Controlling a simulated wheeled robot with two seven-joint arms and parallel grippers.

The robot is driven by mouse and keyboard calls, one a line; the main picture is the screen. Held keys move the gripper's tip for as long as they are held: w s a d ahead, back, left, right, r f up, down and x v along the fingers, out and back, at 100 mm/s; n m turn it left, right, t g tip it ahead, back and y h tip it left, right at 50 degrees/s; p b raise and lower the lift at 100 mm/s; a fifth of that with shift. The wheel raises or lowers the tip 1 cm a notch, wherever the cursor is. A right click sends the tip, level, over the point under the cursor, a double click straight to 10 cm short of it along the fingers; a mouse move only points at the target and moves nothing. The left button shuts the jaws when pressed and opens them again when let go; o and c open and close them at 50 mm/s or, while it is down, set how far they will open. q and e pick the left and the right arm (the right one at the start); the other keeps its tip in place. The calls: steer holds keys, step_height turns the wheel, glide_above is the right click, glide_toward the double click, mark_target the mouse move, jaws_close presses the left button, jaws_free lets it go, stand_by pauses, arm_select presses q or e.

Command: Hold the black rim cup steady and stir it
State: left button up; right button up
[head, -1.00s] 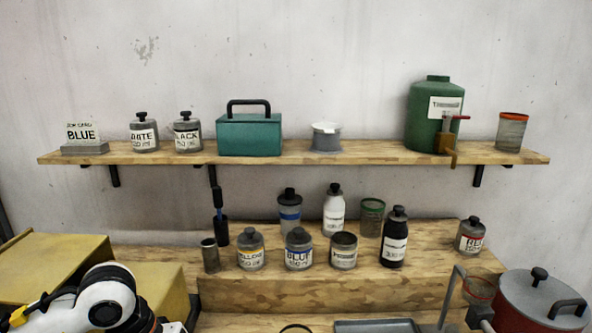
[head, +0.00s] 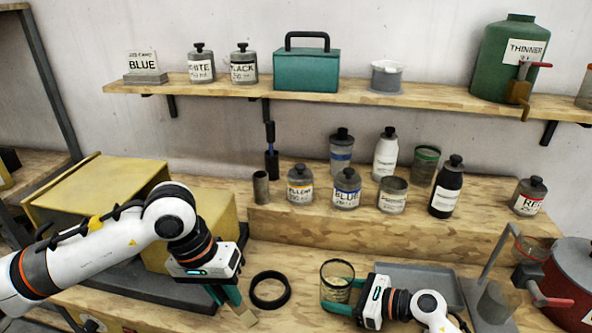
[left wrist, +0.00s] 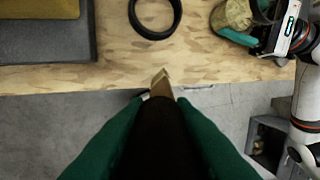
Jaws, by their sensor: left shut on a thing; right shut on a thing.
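The black rim cup (head: 337,270) is a clear cup with a dark rim and some yellowish contents, standing upright on the workbench in the head view. My right gripper (head: 338,293) is shut around its side. My left gripper (head: 229,302) is shut on a flat wooden stir stick (head: 246,319), left of the cup and apart from it. In the left wrist view the stick (left wrist: 160,78) shows its pale tip between the green fingers, near the bench's front edge. The cup (left wrist: 233,17) and my right gripper (left wrist: 240,36) are at upper right there.
A black ring (head: 270,306) lies flat on the bench between the grippers. A grey tray (head: 425,272) is behind the right gripper, and a red pot (head: 570,285) stands at far right. A yellow box (head: 95,190) is behind my left arm. Several paint jars stand on the riser.

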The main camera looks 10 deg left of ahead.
arm_select(q)
steer(key=w+d+r, duration=0.6)
steer(key=w+d, duration=0.3)
step_height(320, 180, up, 5)
glide_above(324, 268)
steer(key=s, duration=0.3)
steer(key=shift+d+f, duration=0.1)
steer(key=shift+f, duration=7.25)
steer(key=shift+f, duration=0.1)
steer(key=shift+w+d, duration=0.1)
steer(key=shift+d, duration=0.2)
steer(key=shift+s, duration=0.2)
